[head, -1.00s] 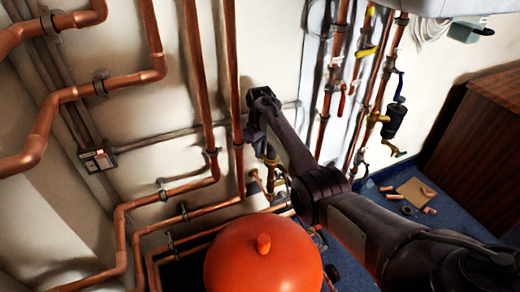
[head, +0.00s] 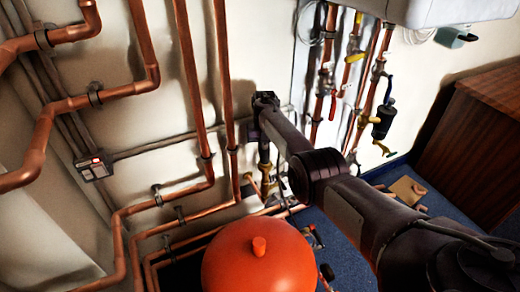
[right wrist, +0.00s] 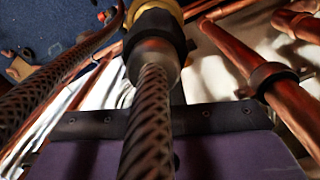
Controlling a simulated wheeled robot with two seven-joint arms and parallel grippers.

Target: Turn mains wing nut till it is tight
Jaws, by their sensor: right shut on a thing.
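My right gripper (head: 264,150) is at the end of the dark arm that comes in from the right. It is at the brass valve fitting (head: 266,168) low on the wall, beyond the red tank. In the right wrist view, a braided hose (right wrist: 150,125) runs up the middle to a metal sleeve and a dark collar with a yellow part (right wrist: 178,8). The hose covers the grip, and I cannot make out the mains wing nut or the fingertips. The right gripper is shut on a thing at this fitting. My left gripper is not in view.
A red tank (head: 257,270) stands close in front. Copper pipes (head: 190,90) line the wall. Valves with coloured levers (head: 384,118) hang to the right. A second braided hose (right wrist: 50,90) crosses the wrist view's left. A wooden cabinet (head: 470,150) and loose parts (head: 408,190) are right.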

